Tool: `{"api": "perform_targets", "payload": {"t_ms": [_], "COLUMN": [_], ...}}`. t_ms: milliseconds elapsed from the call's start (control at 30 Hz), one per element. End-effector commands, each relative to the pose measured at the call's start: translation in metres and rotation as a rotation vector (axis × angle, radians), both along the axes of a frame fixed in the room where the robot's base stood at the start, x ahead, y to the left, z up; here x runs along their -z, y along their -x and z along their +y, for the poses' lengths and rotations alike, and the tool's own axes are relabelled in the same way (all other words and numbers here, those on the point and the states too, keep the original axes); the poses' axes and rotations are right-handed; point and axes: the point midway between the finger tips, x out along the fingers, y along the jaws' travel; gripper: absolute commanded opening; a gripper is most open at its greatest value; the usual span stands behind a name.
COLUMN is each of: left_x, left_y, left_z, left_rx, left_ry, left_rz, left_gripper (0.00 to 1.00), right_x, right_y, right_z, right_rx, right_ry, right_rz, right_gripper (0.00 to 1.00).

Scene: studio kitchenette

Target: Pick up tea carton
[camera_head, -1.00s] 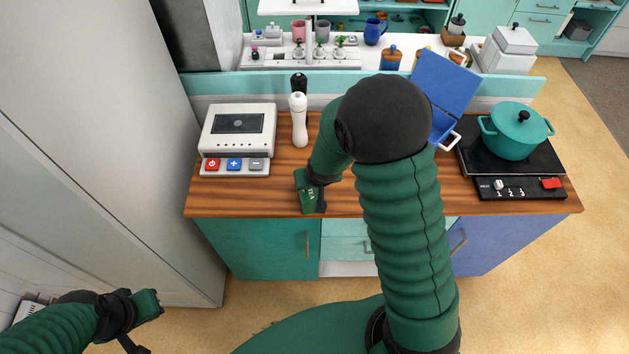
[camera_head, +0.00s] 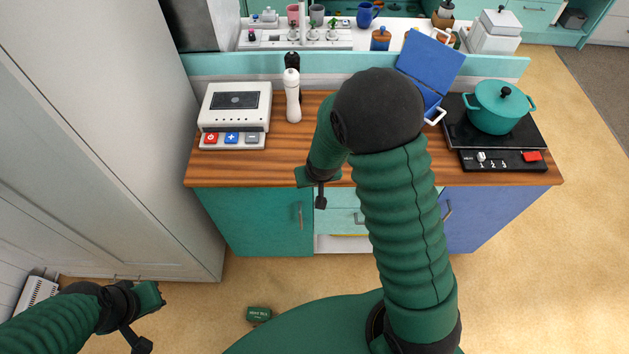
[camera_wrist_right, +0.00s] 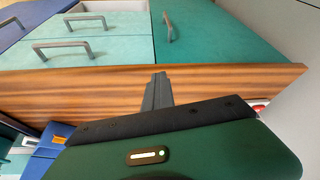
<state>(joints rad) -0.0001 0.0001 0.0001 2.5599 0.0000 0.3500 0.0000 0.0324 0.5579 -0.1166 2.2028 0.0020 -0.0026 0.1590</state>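A small dark green carton (camera_head: 258,314) with pale lettering lies on the floor, just in front of my green base, in the head view. The lettering is too small to read surely; it looks like the tea carton. My right gripper (camera_head: 320,201) hangs at the counter's front edge, far from the carton. In the right wrist view its dark fingers (camera_wrist_right: 157,92) are together with nothing between them. The carton is not seen there. My left gripper (camera_head: 139,344) is low at the left, over the floor; its fingers look together and empty.
The wooden counter (camera_head: 230,172) holds a white appliance (camera_head: 235,110), a white mill (camera_head: 292,96), an open blue box (camera_head: 430,68) and a teal pot (camera_head: 497,108) on a black hob. A tall pale cabinet (camera_head: 100,130) stands left. Floor around the carton is clear.

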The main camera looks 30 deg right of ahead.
Motion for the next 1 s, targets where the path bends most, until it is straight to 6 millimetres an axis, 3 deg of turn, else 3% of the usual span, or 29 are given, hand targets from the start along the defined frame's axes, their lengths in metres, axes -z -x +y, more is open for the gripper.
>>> {"api": "perform_targets", "payload": {"t_ms": [67, 633, 1000], "left_x": [-0.0001, -0.0002, -0.001], "left_y": [0.0, 0.0, 0.0], "left_z": [0.0001, 0.0001, 0.0001], "left_rx": [0.0, 0.0, 0.0], "left_ry": [0.0, 0.0, 0.0], "left_rz": [0.0, 0.0, 0.0], "left_gripper": [0.0, 0.0, 0.0], "right_x": [-0.0001, -0.0008, -0.0072], "right_y": [-0.0002, 0.0, 0.0018], "right_z": [0.0, -0.0002, 0.0006], "right_rx": [0.0, 0.001, 0.0], "right_ry": [0.0, 0.0, 0.0], "right_rz": [0.0, -0.002, -0.003], "right_gripper": [0.06, 0.8, 0.8]}}
